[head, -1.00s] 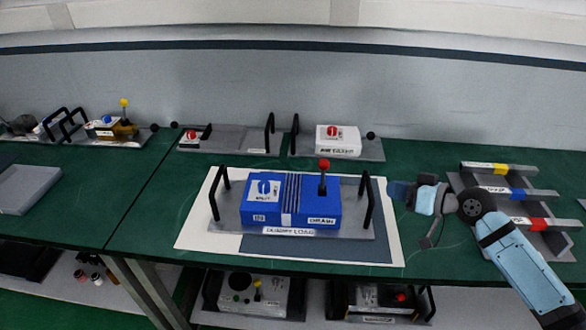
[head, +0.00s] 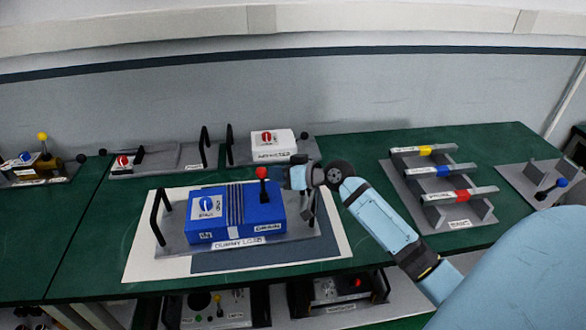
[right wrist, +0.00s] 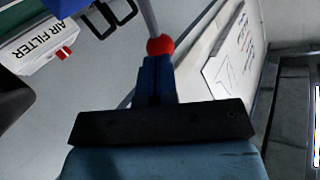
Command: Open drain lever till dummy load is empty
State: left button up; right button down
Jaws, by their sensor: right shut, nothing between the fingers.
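The blue dummy load (head: 237,222) sits on a grey base plate with black handles, on a white and dark mat on the green bench. Its drain lever (head: 262,174) has a red ball knob and stands roughly upright near the right end of the box. My right gripper (head: 281,177) is just right of the knob in the head view. In the right wrist view the blue fingers (right wrist: 155,75) are shut and empty, with the red knob (right wrist: 160,45) right at their tips. I cannot tell whether they touch. My left gripper is not in view.
The air filter unit (head: 268,145) stands behind the dummy load. A grey rack with yellow, blue and red bars (head: 440,185) lies to the right. The dummy load's right black handle (head: 312,203) stands close under my right gripper.

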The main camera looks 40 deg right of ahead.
jog(key=shift+w+a+f, duration=0.15)
jog(key=shift+w+a, duration=0.05)
jog(key=shift+w, duration=0.15)
jog(key=shift+w+d+r+m+g+p, duration=0.3)
jog(key=shift+w+m+g+p, duration=0.15)
jog(key=shift+p, duration=0.7)
jog(key=shift+w+d+f, duration=0.1)
jog(key=shift+w+f+m+g, duration=0.1)
jog(key=shift+f+m+g, duration=0.15)
jog(key=shift+f, duration=0.05)
jog(key=shift+s+p, duration=0.2)
jog(key=shift+p, duration=0.15)
